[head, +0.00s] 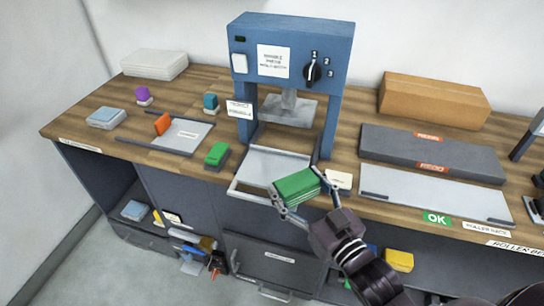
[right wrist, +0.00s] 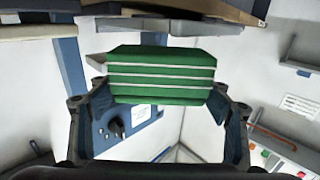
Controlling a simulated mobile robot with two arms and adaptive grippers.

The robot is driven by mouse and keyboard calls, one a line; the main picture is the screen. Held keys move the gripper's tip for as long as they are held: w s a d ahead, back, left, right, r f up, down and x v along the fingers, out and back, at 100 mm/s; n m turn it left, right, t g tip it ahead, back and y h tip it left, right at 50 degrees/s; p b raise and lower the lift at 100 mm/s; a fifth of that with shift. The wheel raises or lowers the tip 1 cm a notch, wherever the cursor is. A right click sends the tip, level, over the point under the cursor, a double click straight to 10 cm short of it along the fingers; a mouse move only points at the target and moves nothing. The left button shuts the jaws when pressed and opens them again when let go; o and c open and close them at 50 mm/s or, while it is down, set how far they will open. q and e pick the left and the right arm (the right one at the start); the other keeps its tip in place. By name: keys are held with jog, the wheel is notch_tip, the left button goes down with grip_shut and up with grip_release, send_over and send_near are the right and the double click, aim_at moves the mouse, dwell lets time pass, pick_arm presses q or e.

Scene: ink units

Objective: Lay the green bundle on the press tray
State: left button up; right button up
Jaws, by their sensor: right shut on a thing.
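The green bundle (head: 297,186) is a stack of green layers with pale lines between them. My right gripper (head: 304,200) is shut on the green bundle and holds it over the front right part of the press tray. In the right wrist view the bundle (right wrist: 160,75) sits between the two fingers of the right gripper (right wrist: 160,110). The press tray (head: 262,165) is a pale flat plate with a frame, at the foot of the blue press (head: 293,35). The bundle hides the tray's front right corner. My left gripper is not in view.
A green block (head: 217,153) on a dark base stands just left of the tray. A small white card (head: 339,180) lies to its right. Roller trays (head: 435,193) and a cardboard box (head: 433,100) stand further right. An orange piece (head: 162,124) stands on a grey plate at left.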

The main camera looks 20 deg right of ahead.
jog(key=w, duration=0.2)
jog(key=w+a, duration=0.1)
jog(key=w, duration=0.2)
jog(key=w+p, duration=0.1)
jog(key=w, duration=0.2)
jog(key=shift+a+r, duration=0.1)
jog(key=shift+a, duration=0.2)
jog(key=w, duration=0.3)
jog(key=shift+a+f, duration=0.3)
jog(key=shift+f, duration=0.5)
jog(key=shift+s, duration=0.1)
jog(key=o, duration=1.1)
jog(key=shift+f, duration=0.15)
jog(key=shift+o, duration=0.7)
